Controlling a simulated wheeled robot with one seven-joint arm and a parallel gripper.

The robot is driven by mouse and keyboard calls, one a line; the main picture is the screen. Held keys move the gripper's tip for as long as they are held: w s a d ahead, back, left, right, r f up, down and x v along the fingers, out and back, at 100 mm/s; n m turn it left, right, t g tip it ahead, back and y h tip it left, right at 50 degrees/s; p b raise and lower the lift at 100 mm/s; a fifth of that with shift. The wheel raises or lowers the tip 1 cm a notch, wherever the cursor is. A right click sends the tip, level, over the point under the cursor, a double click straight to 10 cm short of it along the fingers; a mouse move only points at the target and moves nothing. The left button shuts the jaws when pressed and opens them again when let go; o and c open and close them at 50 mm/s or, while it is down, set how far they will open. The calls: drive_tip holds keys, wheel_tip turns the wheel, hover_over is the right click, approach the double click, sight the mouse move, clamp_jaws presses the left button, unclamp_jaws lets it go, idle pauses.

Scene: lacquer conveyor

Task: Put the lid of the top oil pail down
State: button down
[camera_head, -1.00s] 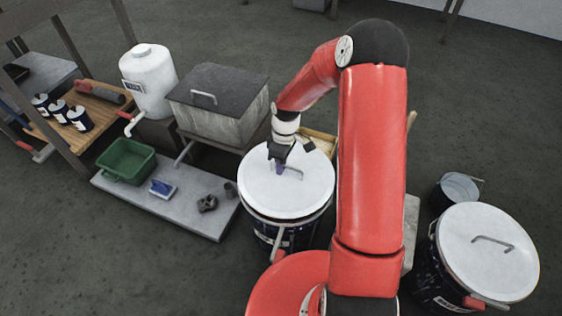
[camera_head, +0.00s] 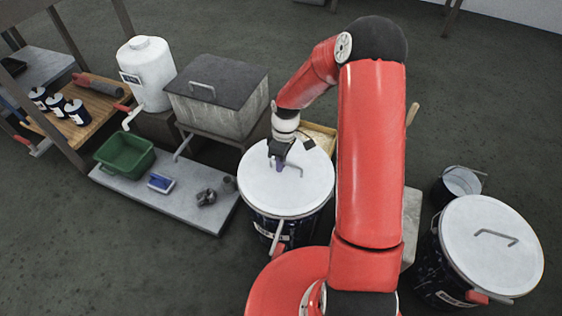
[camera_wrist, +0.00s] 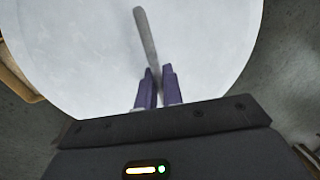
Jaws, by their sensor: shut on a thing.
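A dark pail (camera_head: 268,231) with a white round lid (camera_head: 262,195) stands in the middle of the head view, left of my upper arm. The lid has a grey bar handle. My gripper (camera_head: 281,165) is over the lid, its purple fingers shut on the handle. In the wrist view the fingers (camera_wrist: 160,73) close on the near end of the handle (camera_wrist: 146,37), and the white lid (camera_wrist: 80,55) fills most of the picture. The lid looks level and sits at the pail's top; I cannot tell whether a gap lies between them.
A second dark pail with a white lid (camera_head: 493,262) stands at the right, beside a small metal bucket (camera_head: 460,183). At left, a low grey slab (camera_head: 206,215) holds a green bin (camera_head: 125,157) and a blue brush (camera_head: 161,183). A lidded grey box (camera_head: 218,105) stands behind.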

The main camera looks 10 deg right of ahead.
drive_tip(key=shift+f, duration=0.3)
drive_tip(key=c, duration=1.5)
unclamp_jaws()
drive_tip(key=shift+o, duration=0.2)
